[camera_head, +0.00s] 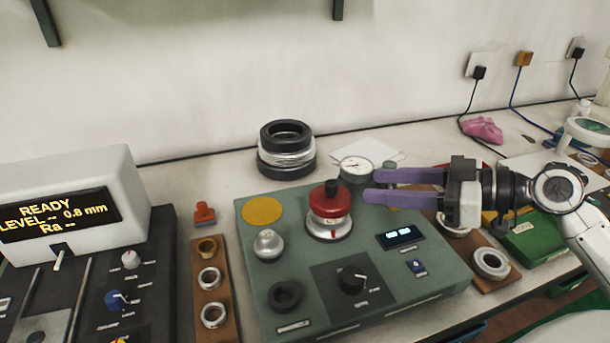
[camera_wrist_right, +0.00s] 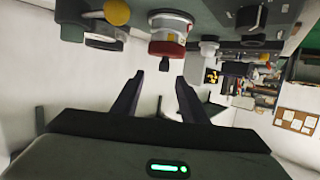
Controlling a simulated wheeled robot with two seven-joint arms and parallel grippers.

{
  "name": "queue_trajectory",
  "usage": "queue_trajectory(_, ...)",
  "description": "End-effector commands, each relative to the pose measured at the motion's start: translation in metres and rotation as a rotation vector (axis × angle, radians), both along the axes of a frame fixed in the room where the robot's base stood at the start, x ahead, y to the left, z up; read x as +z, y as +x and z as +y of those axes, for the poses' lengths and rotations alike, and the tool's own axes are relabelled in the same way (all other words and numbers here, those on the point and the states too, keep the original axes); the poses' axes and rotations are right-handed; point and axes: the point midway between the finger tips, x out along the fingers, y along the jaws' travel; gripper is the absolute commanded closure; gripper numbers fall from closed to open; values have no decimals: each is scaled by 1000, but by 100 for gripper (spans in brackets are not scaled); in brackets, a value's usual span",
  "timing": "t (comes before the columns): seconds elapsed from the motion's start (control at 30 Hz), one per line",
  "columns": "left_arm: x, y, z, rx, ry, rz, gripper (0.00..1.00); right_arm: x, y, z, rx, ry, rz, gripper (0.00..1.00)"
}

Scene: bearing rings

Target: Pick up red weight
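The red weight (camera_head: 329,199), with a black knob on top, stands upright on a round silver base (camera_head: 329,233) on the green device (camera_head: 408,282). My right gripper (camera_head: 369,186) comes in from the right with its purple fingers apart and empty. Its fingertips are just right of the weight, apart from it in the head view. In the right wrist view, which looks upside down, the red weight (camera_wrist_right: 168,48) is beyond the open fingertips (camera_wrist_right: 160,76), with its knob between their lines. My left gripper does not show.
A silver knob (camera_head: 267,243), a black ring (camera_head: 286,295) and a yellow disc (camera_head: 262,211) sit on the device left of the weight. A dial gauge (camera_head: 355,168) is close behind the fingers. Stacked rings (camera_head: 286,150) stand at the back; a display unit (camera_head: 70,205) is left.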

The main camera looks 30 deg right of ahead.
Motion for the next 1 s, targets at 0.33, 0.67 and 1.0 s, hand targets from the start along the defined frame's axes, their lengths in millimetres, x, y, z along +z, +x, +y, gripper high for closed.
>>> queue_trajectory(0.33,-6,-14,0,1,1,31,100,-11,34,22,2,0,1,60)
queue_trajectory(0.67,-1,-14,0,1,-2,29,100,-15,53,38,3,-2,1,60)
queue_trajectory(1.0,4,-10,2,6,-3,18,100,-23,79,58,-1,0,-1,60)
